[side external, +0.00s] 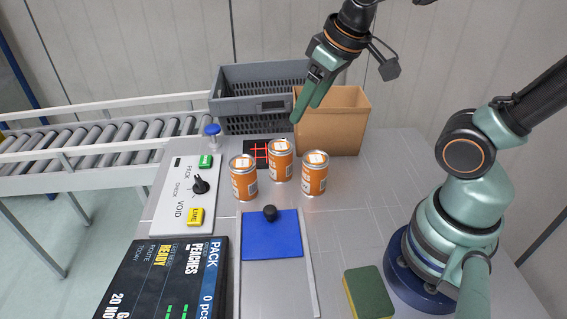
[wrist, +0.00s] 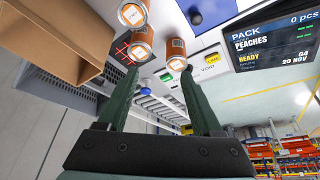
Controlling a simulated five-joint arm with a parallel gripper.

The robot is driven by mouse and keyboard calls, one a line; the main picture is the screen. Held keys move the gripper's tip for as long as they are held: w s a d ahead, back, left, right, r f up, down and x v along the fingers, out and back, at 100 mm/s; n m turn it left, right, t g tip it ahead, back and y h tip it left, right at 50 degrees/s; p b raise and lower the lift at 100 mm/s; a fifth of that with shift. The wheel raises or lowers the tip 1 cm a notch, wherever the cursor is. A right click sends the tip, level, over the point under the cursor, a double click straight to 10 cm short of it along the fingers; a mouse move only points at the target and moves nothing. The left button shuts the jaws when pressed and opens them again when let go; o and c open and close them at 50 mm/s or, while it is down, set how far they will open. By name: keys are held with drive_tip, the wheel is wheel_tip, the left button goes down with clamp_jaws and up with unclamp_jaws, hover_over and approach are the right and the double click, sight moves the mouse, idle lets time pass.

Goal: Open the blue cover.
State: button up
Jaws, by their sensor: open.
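The blue cover (side external: 273,241) is a flat plate with a round black knob (side external: 270,213) at its far edge. It lies between two pale rails, at their far end, with bare grey surface between the rails on the near side. In the wrist view, part of the blue cover (wrist: 215,12) and the knob (wrist: 195,17) show at the top edge. My gripper (side external: 305,109) is raised high behind the cans, in front of the cardboard box, well away from the cover. Its two fingers (wrist: 160,75) are apart with nothing held between them.
Several orange cans (side external: 314,177) stand just behind the cover. A cardboard box (side external: 333,132) and grey crate (side external: 235,77) stand at the back. A button panel (side external: 168,197) and black display (side external: 160,285) lie left. A green-yellow sponge (side external: 368,292) lies right; the table right of the rails is mostly clear.

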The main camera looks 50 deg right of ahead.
sight(270, 209)
drive_tip(key=w+a+f+n+g, duration=0.3)
drive_tip(key=a+f+n+g, duration=0.15)
drive_tip(key=a+f, duration=0.45)
drive_tip(key=shift+m, duration=0.35)
drive_tip(key=f, duration=1.2)
drive_tip(key=shift+s+d+f, duration=0.2)
drive_tip(key=shift+d, duration=0.05)
clamp_jaws()
idle(0.5)
